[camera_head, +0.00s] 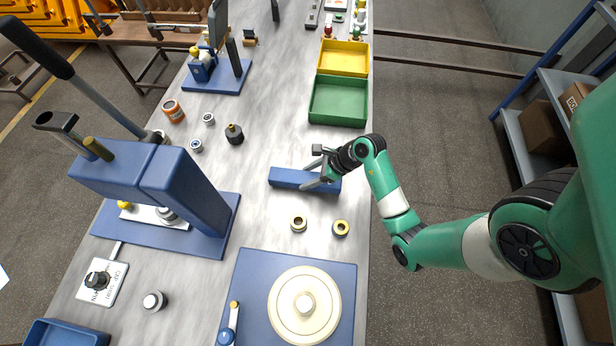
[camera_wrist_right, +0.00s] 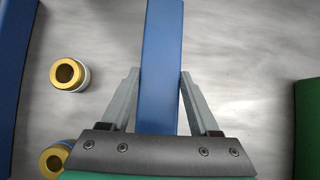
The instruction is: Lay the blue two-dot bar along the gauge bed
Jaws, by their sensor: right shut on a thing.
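A plain blue bar (camera_head: 292,178) lies crosswise near the right side of the grey bench, in the middle of the head view. No dots show on it, and I cannot tell whether it touches the bench. My right gripper (camera_head: 322,176) is shut on the bar toward its right end. In the right wrist view the bar (camera_wrist_right: 161,40) runs between the two fingers of the right gripper (camera_wrist_right: 160,78) and out past the top edge. I cannot pick out the gauge bed for certain. My left gripper is not in view.
Two brass-topped rings (camera_head: 299,224) (camera_head: 340,228) stand close in front of the bar. A green bin (camera_head: 338,101) and yellow bin (camera_head: 343,58) stand behind it. A blue press (camera_head: 160,185) is at left; a blue plate (camera_head: 252,270) bears a cream disc (camera_head: 285,295) in front.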

